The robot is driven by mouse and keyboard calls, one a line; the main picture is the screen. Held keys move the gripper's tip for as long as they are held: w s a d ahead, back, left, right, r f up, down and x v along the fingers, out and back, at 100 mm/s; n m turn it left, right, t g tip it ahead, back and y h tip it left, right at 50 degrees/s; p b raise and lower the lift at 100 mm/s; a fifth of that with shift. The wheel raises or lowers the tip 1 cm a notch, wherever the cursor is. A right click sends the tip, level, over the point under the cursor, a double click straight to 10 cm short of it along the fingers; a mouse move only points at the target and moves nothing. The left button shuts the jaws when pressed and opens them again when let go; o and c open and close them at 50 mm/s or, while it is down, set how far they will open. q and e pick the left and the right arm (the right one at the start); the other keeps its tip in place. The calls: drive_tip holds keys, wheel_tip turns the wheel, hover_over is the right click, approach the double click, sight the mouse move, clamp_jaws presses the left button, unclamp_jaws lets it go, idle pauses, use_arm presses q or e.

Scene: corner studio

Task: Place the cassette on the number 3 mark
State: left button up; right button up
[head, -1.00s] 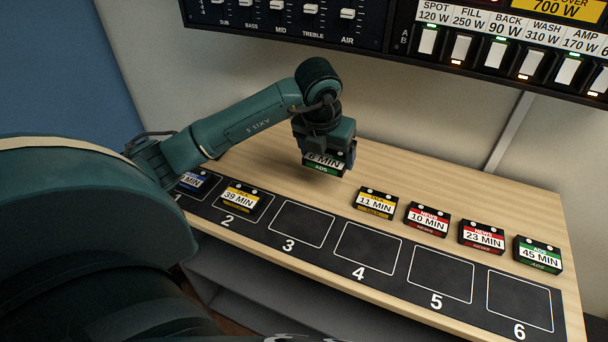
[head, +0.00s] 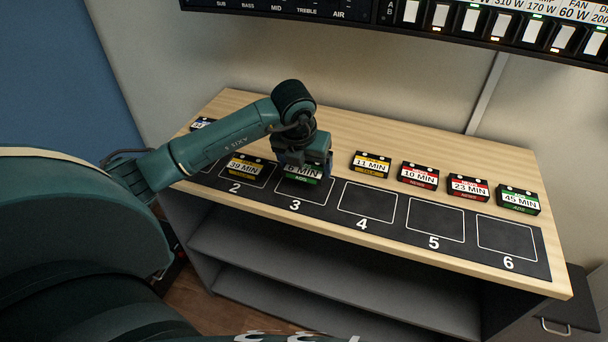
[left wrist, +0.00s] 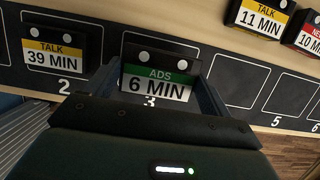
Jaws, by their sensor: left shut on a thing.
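The cassette (head: 300,176) has a white "6 MIN" label with a green ADS band. My left gripper (head: 302,164) is shut on it, over the number 3 mark (head: 318,198). In the left wrist view the cassette (left wrist: 158,80) sits between the two fingers, just behind the printed 3 (left wrist: 150,101). It covers much of the mark's outlined square. I cannot tell whether it touches the mat or hovers slightly above it. My right gripper is not in view.
The "39 MIN" cassette (head: 245,167) lies on mark 2, close on the left. Marks 4 (head: 367,201), 5 (head: 436,219) and 6 (head: 507,237) are empty. Several cassettes, such as "11 MIN" (head: 371,163), stand on the wood behind them. A switch panel (head: 470,22) hangs above.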

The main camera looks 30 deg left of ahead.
sight(303, 170)
use_arm(q)
wheel_tip(303, 170, down, 4)
drive_tip(key=shift+r, duration=0.25)
drive_tip(key=shift+f, duration=0.2)
drive_tip(key=o, duration=0.6)
drive_tip(key=shift+c, duration=0.2)
drive_tip(key=o, duration=0.3)
